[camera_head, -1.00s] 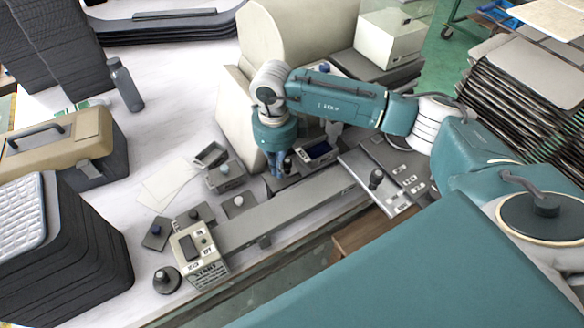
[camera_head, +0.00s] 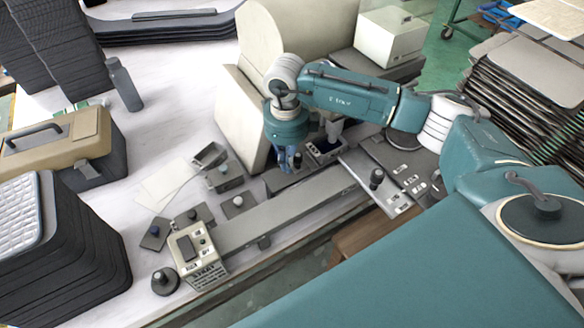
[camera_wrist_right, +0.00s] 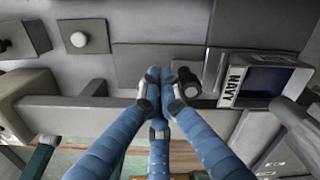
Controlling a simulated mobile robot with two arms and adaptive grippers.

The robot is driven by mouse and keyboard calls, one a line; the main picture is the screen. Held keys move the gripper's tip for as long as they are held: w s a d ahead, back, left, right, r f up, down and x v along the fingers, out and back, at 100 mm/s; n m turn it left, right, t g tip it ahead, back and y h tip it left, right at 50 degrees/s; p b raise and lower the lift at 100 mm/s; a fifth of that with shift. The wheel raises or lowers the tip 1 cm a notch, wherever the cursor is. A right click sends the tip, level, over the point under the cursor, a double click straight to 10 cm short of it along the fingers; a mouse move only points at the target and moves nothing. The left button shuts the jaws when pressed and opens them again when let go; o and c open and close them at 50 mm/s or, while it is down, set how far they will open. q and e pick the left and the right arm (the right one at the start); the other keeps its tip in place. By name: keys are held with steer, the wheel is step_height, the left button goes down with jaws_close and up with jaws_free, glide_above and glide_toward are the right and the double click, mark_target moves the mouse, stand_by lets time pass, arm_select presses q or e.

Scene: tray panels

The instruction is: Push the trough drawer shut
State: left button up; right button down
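A grey open box with a dark blue inside (camera_head: 325,147), which looks like the trough drawer, lies beside the cream housing. In the right wrist view it shows at the right as a box labelled NAVY (camera_wrist_right: 268,82). A dark round knob (camera_wrist_right: 189,84) stands at its left end. My right gripper (camera_head: 288,165) points down at that knob in the head view. In the right wrist view its blue fingers (camera_wrist_right: 164,78) are drawn close together beside the knob, seemingly against it, with nothing visible between them. My left gripper is out of view.
A long grey beam (camera_head: 290,207) runs along the table's front edge to a beige control box (camera_head: 197,255). Small knobbed blocks (camera_head: 225,174) stand left of my gripper. A panel with a black knob (camera_head: 376,178) lies to the right. The cream housing (camera_head: 243,120) rises close behind.

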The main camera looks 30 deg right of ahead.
steer(key=shift+a, duration=0.5)
step_height(320, 180, up, 7)
steer(key=p, duration=0.3)
steer(key=shift+p, duration=0.3)
steer(key=shift+s, duration=0.1)
